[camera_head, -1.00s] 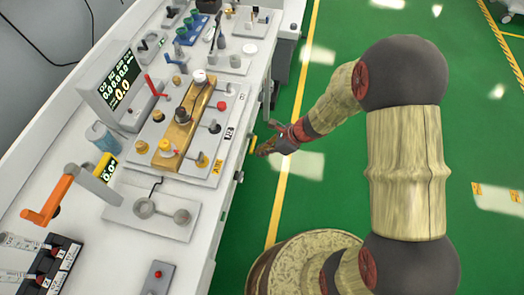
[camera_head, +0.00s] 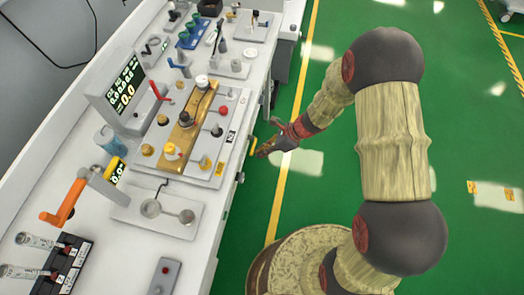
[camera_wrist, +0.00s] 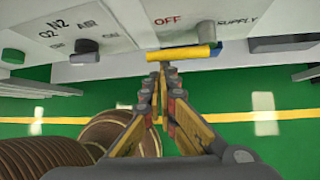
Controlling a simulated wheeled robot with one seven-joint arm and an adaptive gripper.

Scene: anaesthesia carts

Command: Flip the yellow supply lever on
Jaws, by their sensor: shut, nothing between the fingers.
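The yellow supply lever (camera_wrist: 180,53) is a short bar lying crosswise on the cart's front panel in the wrist view, with a blue part at its right end. A red OFF label is above its left part and the word SUPPLY is to its right. My gripper (camera_wrist: 163,68) is shut and empty, its fingertips just below the middle of the lever. I cannot tell whether they touch it. In the head view my gripper (camera_head: 262,152) is beside the cart's right side.
The cart top (camera_head: 95,215) is crowded with valves and an orange-handled lever (camera_head: 65,200). Green floor (camera_head: 310,215) right of the cart is open.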

